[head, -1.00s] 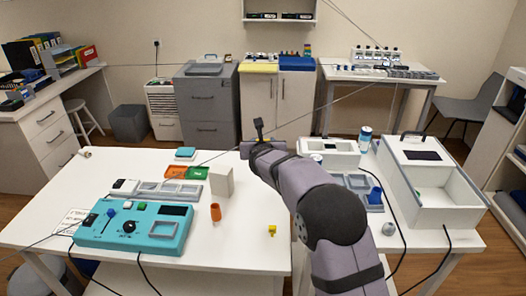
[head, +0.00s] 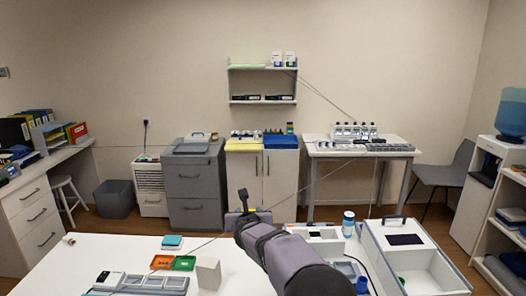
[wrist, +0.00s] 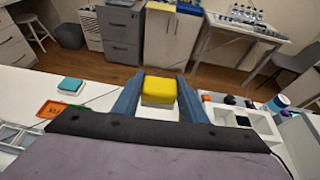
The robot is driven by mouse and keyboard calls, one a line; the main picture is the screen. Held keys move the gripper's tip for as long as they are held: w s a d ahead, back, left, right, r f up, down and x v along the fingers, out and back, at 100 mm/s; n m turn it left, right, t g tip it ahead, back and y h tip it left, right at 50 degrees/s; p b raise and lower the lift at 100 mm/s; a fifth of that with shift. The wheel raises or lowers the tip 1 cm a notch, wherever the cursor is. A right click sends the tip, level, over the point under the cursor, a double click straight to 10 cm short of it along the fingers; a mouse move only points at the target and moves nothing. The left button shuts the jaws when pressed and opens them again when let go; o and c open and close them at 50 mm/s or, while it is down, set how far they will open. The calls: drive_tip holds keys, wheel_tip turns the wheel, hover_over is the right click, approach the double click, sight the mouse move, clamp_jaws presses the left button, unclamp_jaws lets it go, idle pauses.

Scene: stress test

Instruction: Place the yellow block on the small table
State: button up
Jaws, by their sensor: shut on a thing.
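The yellow block (wrist: 159,88) is between the two blue-grey fingers of my gripper (wrist: 158,80) in the wrist view. The gripper is shut on it, and a pale surface shows just below the block. A small white table (head: 325,151) with grey legs stands against the back wall, right of centre. It also shows in the wrist view (wrist: 222,22), beyond and right of the gripper.
The white worktable (head: 85,255) carries a teal box (head: 172,242), an orange tray (head: 162,262), a green tray (head: 184,263) and a cream block (head: 208,273). A white open bin (head: 445,277) and a blue-labelled can (head: 348,224) stand at right. Bottles and trays crowd the small table.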

wheel_tip(320, 180, up, 2)
drive_tip(key=shift+r+p, duration=0.2)
drive_tip(key=shift+p, duration=0.45)
drive_tip(key=shift+f, duration=0.1)
drive_tip(key=b, duration=0.9)
hover_over(250, 276)
wheel_tip(250, 276, down, 9)
drive_tip(key=shift+d+r, duration=0.1)
drive_tip(key=shift+r, duration=0.1)
wheel_tip(250, 276, down, 14)
drive_tip(key=b, duration=0.5)
drive_tip(key=shift+r, duration=0.25)
drive_tip(key=shift+f, duration=0.1)
drive_tip(key=shift+f+b, duration=0.65)
drive_tip(key=shift+f, duration=1.3)
